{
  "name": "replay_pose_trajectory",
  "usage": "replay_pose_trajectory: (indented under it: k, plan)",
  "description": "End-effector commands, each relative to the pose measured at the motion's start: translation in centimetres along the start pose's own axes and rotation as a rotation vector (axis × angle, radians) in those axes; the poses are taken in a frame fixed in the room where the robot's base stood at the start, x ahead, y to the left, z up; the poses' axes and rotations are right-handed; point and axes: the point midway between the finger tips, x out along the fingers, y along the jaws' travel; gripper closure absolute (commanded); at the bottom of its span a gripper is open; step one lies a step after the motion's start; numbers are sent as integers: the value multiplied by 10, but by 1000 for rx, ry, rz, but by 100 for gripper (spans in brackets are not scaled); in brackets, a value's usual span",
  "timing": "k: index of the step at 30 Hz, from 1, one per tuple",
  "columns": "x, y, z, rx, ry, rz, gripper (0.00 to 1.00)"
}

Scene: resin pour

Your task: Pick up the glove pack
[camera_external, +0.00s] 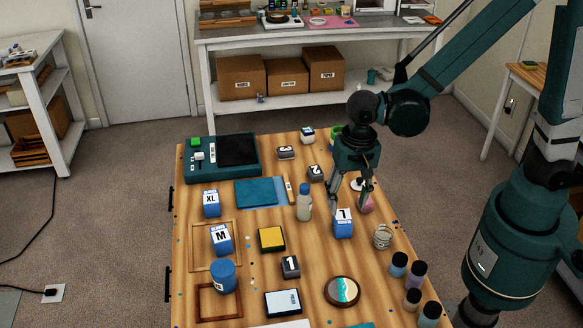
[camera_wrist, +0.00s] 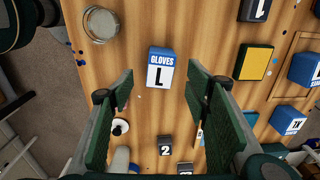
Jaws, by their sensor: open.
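A blue and white glove pack marked L (camera_external: 343,223) stands upright on the wooden table, right of the middle. It also shows in the wrist view (camera_wrist: 161,68), its label reading GLOVES. My gripper (camera_external: 350,192) is open and empty, pointing down just behind and above this pack. In the wrist view the open fingers (camera_wrist: 160,92) lie either side of the pack's line, with the pack just beyond the tips. Two more blue packs, XL (camera_external: 212,203) and M (camera_external: 221,240), stand at the left. The M pack is by a wooden frame.
A bottle (camera_external: 304,203) stands just left of the L pack, and a glass jar (camera_external: 383,236) is to its right. Dark numbered blocks (camera_external: 290,266) sit around. A yellow-topped block (camera_external: 271,239) lies left of the pack. Several small bottles (camera_external: 415,273) line the right edge.

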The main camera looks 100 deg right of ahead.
Motion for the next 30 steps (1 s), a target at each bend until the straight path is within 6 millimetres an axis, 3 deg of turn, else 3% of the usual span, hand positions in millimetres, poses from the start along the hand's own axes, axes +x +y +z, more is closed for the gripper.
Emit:
replay_pose_trajectory:
  k: [9, 23, 30]
  plan:
    - [15, -4, -11, 115, -7, 41, 52]
    - [17, -3, -11, 122, -7, 43, 52]
    - [31, -3, -11, 121, -7, 43, 52]
